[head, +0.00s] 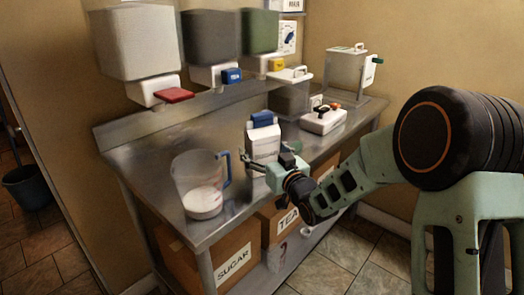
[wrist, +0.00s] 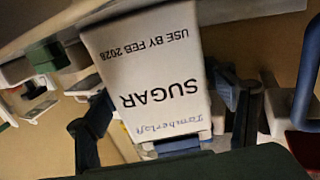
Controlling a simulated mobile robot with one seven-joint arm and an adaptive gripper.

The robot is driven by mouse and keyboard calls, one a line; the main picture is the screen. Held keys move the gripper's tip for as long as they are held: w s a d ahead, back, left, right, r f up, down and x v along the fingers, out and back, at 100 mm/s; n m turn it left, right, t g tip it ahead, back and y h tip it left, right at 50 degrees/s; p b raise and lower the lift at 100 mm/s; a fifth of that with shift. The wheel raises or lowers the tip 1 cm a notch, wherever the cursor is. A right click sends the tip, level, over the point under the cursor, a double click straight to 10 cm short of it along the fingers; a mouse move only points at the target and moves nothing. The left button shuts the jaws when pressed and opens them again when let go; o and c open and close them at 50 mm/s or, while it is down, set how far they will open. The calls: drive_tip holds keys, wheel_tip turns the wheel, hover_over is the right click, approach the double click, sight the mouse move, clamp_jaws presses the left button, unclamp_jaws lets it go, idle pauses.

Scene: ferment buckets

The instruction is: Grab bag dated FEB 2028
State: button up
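A white bag (head: 263,142) with a blue top stands upright on the steel counter. In the wrist view the bag (wrist: 155,75) appears upside down; its printed face reads SUGAR and USE BY FEB 2028, with blue handwriting near its blue top. My gripper (head: 268,162) is at the bag's front side, low over the counter. In the wrist view its dark fingers stand on either side of the bag, with gaps visible between them and the bag's edges. The gripper is open and holds nothing. How far the fingertips reach along the bag is hard to tell.
A clear jug (head: 196,178) with white contents and a blue handle stands left of the bag. A white device (head: 323,121) and a lidded container (head: 345,72) are at the right. Dispensers (head: 135,45) hang above the counter (head: 150,150). Boxes marked SUGAR (head: 225,262) and TEA (head: 275,222) sit below.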

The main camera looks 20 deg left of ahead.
drive_tip(key=c, duration=1)
drive_tip(key=shift+r, duration=0.1)
drive_tip(key=shift+c, duration=0.3)
drive_tip(key=shift+r, duration=0.15)
